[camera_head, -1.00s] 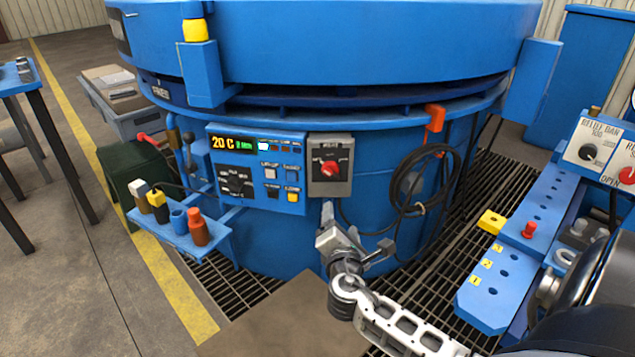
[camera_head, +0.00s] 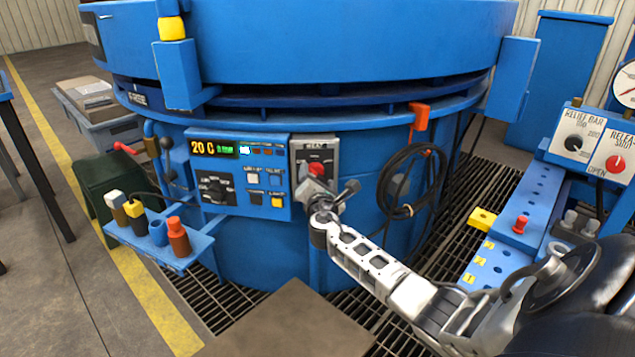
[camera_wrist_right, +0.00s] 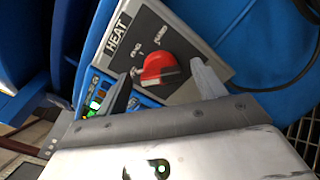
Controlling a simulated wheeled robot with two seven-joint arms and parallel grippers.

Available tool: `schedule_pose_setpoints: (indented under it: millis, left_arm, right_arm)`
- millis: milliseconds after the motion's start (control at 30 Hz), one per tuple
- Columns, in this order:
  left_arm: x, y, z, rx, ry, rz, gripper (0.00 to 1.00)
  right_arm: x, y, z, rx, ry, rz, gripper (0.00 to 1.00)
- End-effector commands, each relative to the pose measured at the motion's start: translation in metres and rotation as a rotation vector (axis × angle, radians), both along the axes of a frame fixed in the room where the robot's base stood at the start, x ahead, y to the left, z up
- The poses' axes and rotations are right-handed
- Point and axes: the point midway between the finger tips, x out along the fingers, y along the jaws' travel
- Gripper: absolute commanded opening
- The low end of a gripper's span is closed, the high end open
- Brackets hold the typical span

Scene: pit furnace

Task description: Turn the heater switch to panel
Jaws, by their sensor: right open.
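The heater switch is a grey plate (camera_head: 302,155) marked HEAT with a red knob (camera_head: 317,169), on the front of the blue furnace. In the right wrist view the red knob (camera_wrist_right: 156,67) sits on the tilted grey plate (camera_wrist_right: 192,50); two small position labels above it are hard to read. My right gripper (camera_head: 325,187) is at the plate's lower part. In the wrist view its open fingers (camera_wrist_right: 164,82) point at the plate, one on each side of the knob, with no clear contact. My left gripper is out of view.
Left of the switch is a blue control panel (camera_head: 279,180) with a lit display and buttons. A coiled black cable (camera_head: 387,190) hangs to the right below an orange bracket (camera_head: 419,117). A blue shelf (camera_head: 150,243) with small items juts out at lower left.

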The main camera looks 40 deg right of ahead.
Motion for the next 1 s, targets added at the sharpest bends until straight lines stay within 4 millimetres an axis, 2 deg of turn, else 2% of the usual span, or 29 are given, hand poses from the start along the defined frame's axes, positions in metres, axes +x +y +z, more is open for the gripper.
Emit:
schedule_pose_setpoints:
  millis: [200, 400, 433, 500, 600, 1000]
  left_arm:
    - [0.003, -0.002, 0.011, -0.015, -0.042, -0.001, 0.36]
    - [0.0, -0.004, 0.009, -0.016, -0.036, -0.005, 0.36]
    - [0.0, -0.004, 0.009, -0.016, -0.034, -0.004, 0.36]
    - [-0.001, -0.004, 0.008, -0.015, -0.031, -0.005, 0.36]
    - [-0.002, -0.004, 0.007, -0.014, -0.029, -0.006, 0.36]
    - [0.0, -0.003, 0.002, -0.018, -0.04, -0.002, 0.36]
  right_arm:
    - [0.008, -0.007, 0.0, 0.0, 0.0, 0.0, 0.69]
    - [0.008, -0.006, 0.001, 0.001, -0.001, 0.0, 0.69]
    - [0.008, -0.006, 0.001, 0.001, -0.001, 0.0, 0.66]
    - [0.008, -0.006, 0.0, 0.001, -0.001, 0.0, 0.47]
    - [0.008, -0.006, 0.0, 0.001, -0.001, 0.0, 0.24]
    - [0.008, -0.006, -0.002, 0.05, -0.038, 0.0, 0.24]
